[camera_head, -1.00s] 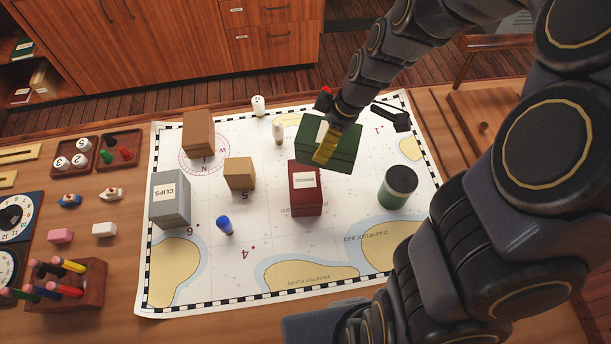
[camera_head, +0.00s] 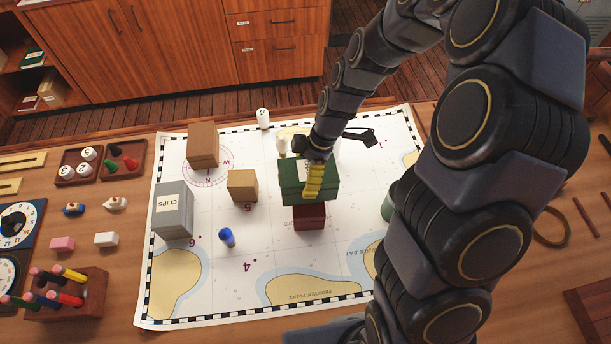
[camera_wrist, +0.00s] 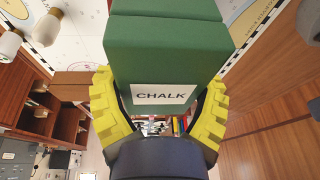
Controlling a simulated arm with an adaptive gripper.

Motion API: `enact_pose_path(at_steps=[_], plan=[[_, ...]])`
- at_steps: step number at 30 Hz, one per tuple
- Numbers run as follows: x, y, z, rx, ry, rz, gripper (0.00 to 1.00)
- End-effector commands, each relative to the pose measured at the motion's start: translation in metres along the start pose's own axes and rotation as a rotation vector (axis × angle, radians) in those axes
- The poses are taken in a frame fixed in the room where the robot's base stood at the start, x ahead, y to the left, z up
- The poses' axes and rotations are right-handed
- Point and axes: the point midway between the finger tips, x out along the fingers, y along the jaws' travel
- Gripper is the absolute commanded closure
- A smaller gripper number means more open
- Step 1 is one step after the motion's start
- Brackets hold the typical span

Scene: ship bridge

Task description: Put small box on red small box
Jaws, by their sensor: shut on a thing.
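My gripper (camera_head: 314,180) is shut on a green box (camera_head: 292,184), with its yellow fingers on either side of it. In the wrist view the green box (camera_wrist: 165,50) fills the upper middle and carries a white CHALK label, between the fingers. The red small box (camera_head: 309,220) stands on the chart below it in the head view. The green box hides the red box's top and most of its label. I cannot tell whether the two boxes touch.
A tan box (camera_head: 242,186), a brown box (camera_head: 202,146) and a grey CLIPS box (camera_head: 172,210) stand to the left on the chart. A blue piece (camera_head: 227,238) is nearer. A green cylinder (camera_head: 386,208) at the right is partly hidden by my arm.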

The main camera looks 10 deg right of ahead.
Motion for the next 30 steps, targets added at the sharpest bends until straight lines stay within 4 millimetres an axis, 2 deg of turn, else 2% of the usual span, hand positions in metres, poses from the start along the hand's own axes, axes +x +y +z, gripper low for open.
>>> enact_pose_path(at_steps=[3, 14, 15, 16, 26, 30], plan=[[0.015, 0.001, 0.005, 0.002, 0.0, -0.002, 0.61], [0.018, 0.001, 0.006, 0.001, 0.0, 0.0, 0.61], [0.018, 0.001, 0.006, 0.001, 0.0, 0.0, 0.11], [0.018, 0.001, 0.006, 0.0, 0.0, 0.0, 0.0], [0.015, 0.001, 0.005, 0.001, 0.0, 0.001, 0.0], [-0.001, 0.002, 0.005, 0.0, 0.001, 0.005, 0.0]])
